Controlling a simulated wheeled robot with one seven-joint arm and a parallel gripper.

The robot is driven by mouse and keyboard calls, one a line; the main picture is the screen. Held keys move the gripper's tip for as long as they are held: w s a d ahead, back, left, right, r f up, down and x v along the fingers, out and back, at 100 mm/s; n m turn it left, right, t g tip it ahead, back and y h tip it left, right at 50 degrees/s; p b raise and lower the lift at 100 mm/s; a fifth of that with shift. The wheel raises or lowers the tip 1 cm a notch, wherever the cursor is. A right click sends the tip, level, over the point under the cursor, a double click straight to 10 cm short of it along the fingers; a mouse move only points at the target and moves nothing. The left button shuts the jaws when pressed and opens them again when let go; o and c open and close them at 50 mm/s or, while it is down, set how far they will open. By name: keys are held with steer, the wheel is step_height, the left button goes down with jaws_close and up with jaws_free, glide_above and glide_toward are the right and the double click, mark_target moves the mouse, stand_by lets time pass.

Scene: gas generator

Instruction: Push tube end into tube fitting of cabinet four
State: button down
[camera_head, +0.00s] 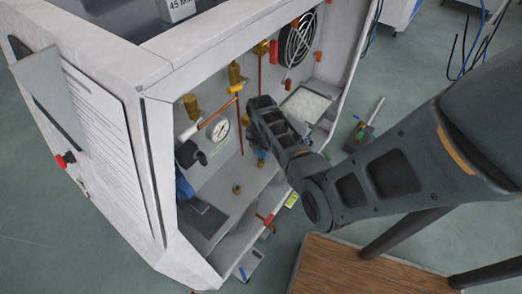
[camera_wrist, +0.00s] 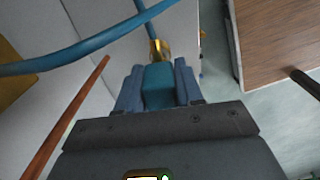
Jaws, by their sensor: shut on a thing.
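The open cabinet (camera_head: 205,55) fills the middle of the head view, with brass fittings (camera_head: 236,74) and copper pipes along its back wall. My gripper (camera_head: 262,108) reaches inside it. In the wrist view my gripper (camera_wrist: 157,82) is shut on a teal block-like piece (camera_wrist: 158,88), apparently the tube end. A brass fitting (camera_wrist: 158,49) lies just beyond the piece, roughly in line with it. Whether the two touch or are joined I cannot tell. A blue tube (camera_wrist: 146,17) shows beyond the brass. The cabinet's number is not readable.
A blue hose (camera_wrist: 65,57) crosses the upper left of the wrist view. A wooden-topped table (camera_head: 350,272) stands at the front right.

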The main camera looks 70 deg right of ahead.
steer(key=shift+f+b, duration=0.6)
steer(key=shift+f, duration=0.25)
steer(key=c, duration=0.6)
jaws_free()
steer(key=shift+c, duration=0.2)
steer(key=shift+r, duration=0.1)
step_height(320, 180, up, 8)
steer(key=shift+f+p, duration=0.15)
steer(key=shift+p, duration=0.4)
